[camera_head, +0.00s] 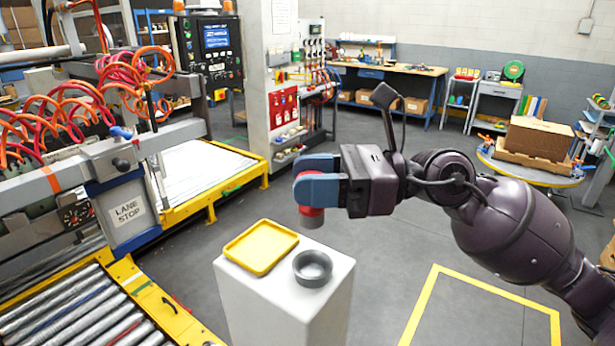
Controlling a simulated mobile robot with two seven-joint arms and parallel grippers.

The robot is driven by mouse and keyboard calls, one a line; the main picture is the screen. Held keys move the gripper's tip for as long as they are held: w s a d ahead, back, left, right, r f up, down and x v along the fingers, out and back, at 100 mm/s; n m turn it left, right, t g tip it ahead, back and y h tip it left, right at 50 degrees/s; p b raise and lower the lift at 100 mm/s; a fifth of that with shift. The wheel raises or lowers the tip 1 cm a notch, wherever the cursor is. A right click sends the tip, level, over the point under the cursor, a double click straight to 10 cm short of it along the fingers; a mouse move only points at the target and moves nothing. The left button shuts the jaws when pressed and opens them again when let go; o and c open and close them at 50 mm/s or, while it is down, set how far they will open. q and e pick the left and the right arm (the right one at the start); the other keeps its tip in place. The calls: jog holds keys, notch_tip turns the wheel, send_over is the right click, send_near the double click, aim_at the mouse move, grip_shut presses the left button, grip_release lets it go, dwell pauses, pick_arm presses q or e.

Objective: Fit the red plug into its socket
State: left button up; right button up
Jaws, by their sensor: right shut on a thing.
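The red plug (311,212) is between the blue fingers of my right gripper (314,190), which is shut on it. Its red upper part is mostly covered by the fingers, and a grey lower end points down. The plug is in the air above the white pedestal (286,304). A dark grey round socket (312,269) with an open top stands on the right part of the pedestal top. The plug's lower end shows just above the socket in the picture, with a gap between them. My left gripper is not in view.
A yellow tray (261,247), looking empty, lies beside the socket on the pedestal. A roller conveyor (85,315) with a yellow frame is at the left. A control panel (215,45) and a pale column stand behind. Open floor lies right of the pedestal.

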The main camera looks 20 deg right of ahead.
aim_at(311, 226)
jog(key=shift+f+b, duration=0.45)
jog(key=shift+f, duration=0.3)
jog(key=shift+f+b, duration=0.6)
jog(key=shift+f, duration=0.2)
jog(key=shift+f+b, duration=1.5)
jog(key=shift+f, duration=0.5)
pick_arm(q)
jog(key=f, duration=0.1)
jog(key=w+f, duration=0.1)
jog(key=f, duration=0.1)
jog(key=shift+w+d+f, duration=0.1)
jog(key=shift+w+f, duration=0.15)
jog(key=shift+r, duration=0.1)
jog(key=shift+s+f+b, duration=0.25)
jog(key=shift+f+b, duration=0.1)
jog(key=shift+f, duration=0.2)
pick_arm(e)
jog(key=shift+f, duration=0.4)
pick_arm(q)
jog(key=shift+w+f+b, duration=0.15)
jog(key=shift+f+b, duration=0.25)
jog(key=shift+b, duration=0.05)
pick_arm(e)
jog(key=shift+f, duration=0.7)
jog(key=shift+f, duration=0.1)
jog(key=shift+c, duration=0.3)
